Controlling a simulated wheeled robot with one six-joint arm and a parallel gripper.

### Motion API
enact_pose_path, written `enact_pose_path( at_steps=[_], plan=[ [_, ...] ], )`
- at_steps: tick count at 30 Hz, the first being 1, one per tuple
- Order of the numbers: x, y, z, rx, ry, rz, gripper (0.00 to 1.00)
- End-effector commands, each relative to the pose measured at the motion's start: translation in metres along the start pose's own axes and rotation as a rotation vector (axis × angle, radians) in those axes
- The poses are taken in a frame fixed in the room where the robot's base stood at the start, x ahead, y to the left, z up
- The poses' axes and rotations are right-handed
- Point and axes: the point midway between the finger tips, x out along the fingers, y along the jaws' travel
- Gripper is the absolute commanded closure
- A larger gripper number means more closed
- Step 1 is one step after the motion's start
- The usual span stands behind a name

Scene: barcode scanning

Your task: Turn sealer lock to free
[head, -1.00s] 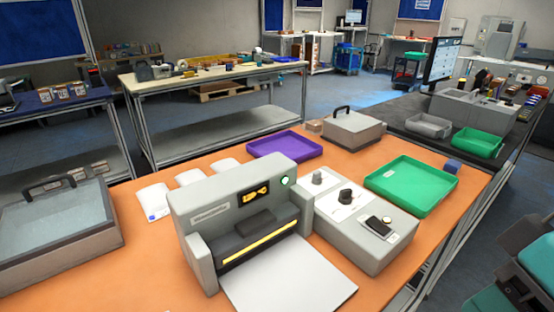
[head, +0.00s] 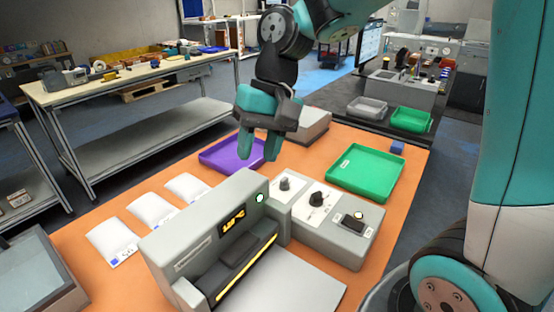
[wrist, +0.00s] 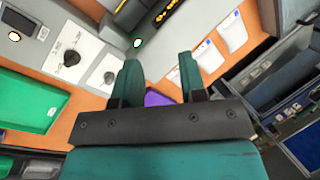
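The sealer (head: 205,235) is a grey machine with a yellow strip, a small dark display and a lit green button. On the grey control box (head: 345,248) beside it, a large black knob (head: 317,199) and a smaller dark knob (head: 284,183) stand on white plates. Which one is the lock cannot be read. In the wrist view the large knob (wrist: 70,57) and smaller knob (wrist: 109,77) are left of the fingers. My gripper (head: 258,149) is open and empty, pointing down above the table behind the sealer, apart from both knobs.
White pouches (head: 150,212) lie left. A blue cube (head: 397,147) is near the right edge.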

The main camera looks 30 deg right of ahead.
Motion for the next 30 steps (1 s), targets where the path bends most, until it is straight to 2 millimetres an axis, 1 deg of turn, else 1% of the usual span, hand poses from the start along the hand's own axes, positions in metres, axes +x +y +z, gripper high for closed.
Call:
enact_pose_path(
  at_steps=[1, 2, 3, 5, 6, 9, 12, 13, 15, 17, 20, 23, 30],
  plan=[
    [-0.024, 0.015, -0.032, 0.166, -0.017, 0.003, 0.62],
    [-0.031, 0.026, -0.049, 0.264, -0.025, 0.005, 0.62],
    [-0.039, 0.042, -0.070, 0.388, -0.036, 0.008, 0.62],
    [-0.049, 0.068, -0.096, 0.561, -0.050, 0.014, 0.62],
    [-0.053, 0.086, -0.110, 0.663, -0.059, 0.017, 0.62],
    [-0.060, 0.124, -0.134, 0.866, -0.076, 0.026, 0.62],
    [-0.062, 0.148, -0.145, 0.986, -0.087, 0.031, 0.62],
    [-0.062, 0.152, -0.147, 1.009, -0.087, 0.032, 0.62],
    [-0.059, 0.158, -0.150, 1.038, -0.091, 0.034, 0.62],
    [-0.053, 0.159, -0.150, 1.047, -0.093, 0.035, 0.62],
    [-0.037, 0.159, -0.148, 1.047, -0.094, 0.036, 0.62],
    [-0.017, 0.158, -0.146, 1.045, -0.096, 0.036, 0.62],
    [0.037, 0.157, -0.140, 1.044, -0.095, 0.037, 0.62]
  ],
)
